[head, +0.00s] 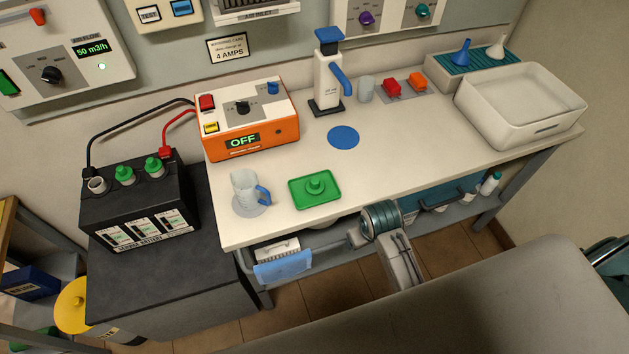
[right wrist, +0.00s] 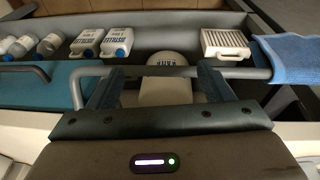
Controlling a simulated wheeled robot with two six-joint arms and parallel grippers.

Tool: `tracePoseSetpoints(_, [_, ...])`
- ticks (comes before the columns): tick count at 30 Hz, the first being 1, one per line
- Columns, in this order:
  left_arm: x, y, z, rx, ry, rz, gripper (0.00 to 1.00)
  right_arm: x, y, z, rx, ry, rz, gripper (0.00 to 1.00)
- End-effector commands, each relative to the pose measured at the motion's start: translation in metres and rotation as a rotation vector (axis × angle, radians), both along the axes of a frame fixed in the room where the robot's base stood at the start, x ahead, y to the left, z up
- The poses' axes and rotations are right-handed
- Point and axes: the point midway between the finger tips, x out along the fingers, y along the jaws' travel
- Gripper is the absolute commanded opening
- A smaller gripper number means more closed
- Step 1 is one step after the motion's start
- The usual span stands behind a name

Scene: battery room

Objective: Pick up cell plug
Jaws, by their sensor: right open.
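A green cell plug (head: 316,183) stands upright in a small green tray (head: 328,199) near the front of the bench. Two more green plugs (head: 124,173) sit on the black battery (head: 140,210) at the left, where a third cell opening (head: 97,185) is uncovered. The wrist of my right arm shows at the bench's front edge in the head view, to the right of the green tray and apart from it. In the right wrist view my right gripper (right wrist: 160,86) is open and empty, in front of the lower shelf. My left gripper is out of view.
A measuring jug (head: 245,189) stands left of the tray, and the orange charger (head: 245,120) reading OFF is behind. A blue towel (head: 284,268) hangs on the front rail (right wrist: 180,72). The bench around the blue disc (head: 343,137) is clear.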

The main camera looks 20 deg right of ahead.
Motion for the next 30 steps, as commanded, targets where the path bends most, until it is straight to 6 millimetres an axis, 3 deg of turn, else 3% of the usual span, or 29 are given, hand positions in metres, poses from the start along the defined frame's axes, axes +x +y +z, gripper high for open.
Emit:
tracePoseSetpoints(8, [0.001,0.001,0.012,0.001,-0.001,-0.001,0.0,0.073,0.03,0.072,0.028,0.03,0.038,0.74])
tracePoseSetpoints(12, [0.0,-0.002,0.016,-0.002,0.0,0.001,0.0,0.113,0.053,0.117,0.048,0.056,0.078,0.74])
tracePoseSetpoints(18, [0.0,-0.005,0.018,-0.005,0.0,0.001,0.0,0.151,0.077,0.162,0.064,0.09,0.129,0.74])
tracePoseSetpoints(23, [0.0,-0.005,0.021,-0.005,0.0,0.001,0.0,0.159,0.083,0.167,0.067,0.105,0.146,0.74])
tracePoseSetpoints(30, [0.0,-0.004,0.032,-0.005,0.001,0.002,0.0,0.163,0.084,0.131,0.068,0.106,0.146,0.74])
